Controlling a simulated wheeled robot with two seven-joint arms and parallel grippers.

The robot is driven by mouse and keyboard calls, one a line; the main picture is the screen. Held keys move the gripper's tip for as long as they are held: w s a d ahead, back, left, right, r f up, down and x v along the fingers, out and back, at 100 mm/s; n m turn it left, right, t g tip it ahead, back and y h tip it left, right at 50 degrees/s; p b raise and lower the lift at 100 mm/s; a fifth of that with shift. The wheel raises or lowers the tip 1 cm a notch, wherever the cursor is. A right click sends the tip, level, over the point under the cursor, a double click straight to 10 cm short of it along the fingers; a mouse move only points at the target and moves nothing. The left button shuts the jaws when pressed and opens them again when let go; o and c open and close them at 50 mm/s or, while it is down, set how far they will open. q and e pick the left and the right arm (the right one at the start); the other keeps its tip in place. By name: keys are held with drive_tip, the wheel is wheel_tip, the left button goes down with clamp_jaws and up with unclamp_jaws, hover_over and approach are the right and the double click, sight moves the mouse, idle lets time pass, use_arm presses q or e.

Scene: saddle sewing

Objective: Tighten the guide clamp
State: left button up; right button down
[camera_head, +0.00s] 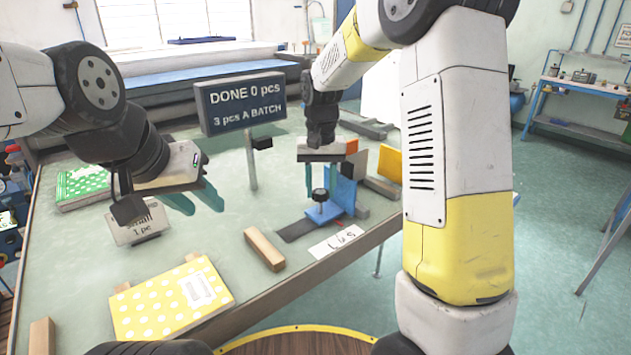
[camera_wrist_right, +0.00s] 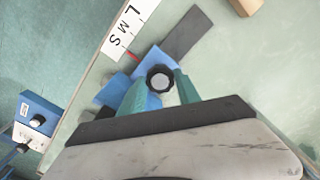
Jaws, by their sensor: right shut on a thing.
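The guide clamp is a blue block (camera_head: 322,213) with a black knob (camera_head: 320,194) on top, near the table's right edge. In the right wrist view the knob (camera_wrist_right: 160,78) sits between the teal fingertips of my right gripper (camera_wrist_right: 160,86). My right gripper is shut on the knob from above. The fingers hide part of the blue block in that view. A size strip (camera_wrist_right: 122,35) marked L, M, S lies beside the clamp, with a red mark near the S. My left gripper (camera_head: 198,203) is open and empty above the table's left part.
A yellow dotted book (camera_head: 165,303) and a wooden bar (camera_head: 264,249) lie at the front of the table (camera_head: 240,225). A green dotted book (camera_head: 82,186) and a small sign (camera_head: 137,229) are at left. A post display (camera_head: 241,103) reads DONE 0 pcs.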

sight(321, 192)
drive_tip(key=shift+m, duration=0.7)
drive_tip(key=c, duration=0.9)
unclamp_jaws()
drive_tip(key=shift+o, duration=0.2)
drive_tip(key=shift+r, duration=0.15)
wheel_tip(321, 192, up, 7)
drive_tip(key=shift+r, duration=0.3)
